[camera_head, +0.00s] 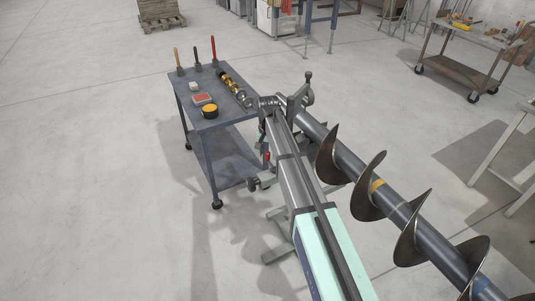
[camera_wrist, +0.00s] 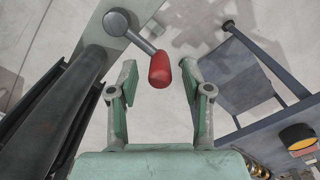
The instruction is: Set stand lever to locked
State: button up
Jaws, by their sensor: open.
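The stand lever (camera_wrist: 141,42) shows in the wrist view as a short metal rod. It runs from a round grey pivot (camera_wrist: 117,22) at upper left down to a red knob (camera_wrist: 160,71). My gripper (camera_wrist: 158,68) is open, with one finger on each side of the red knob in the picture. Gaps show between the knob and both fingers; whether the knob is level with the fingertips in depth I cannot tell. In the head view, a small red knob (camera_head: 267,155) shows beside the grey stand, below the end of my arm. My gripper's fingers are not clear there.
A blue-grey cart (camera_head: 232,125) with tools stands left of the stand; it also shows at right in the wrist view (camera_wrist: 245,75). A long auger (camera_head: 375,185) runs along the right. Open floor lies to the left.

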jog(key=shift+f, duration=0.7)
grip_shut()
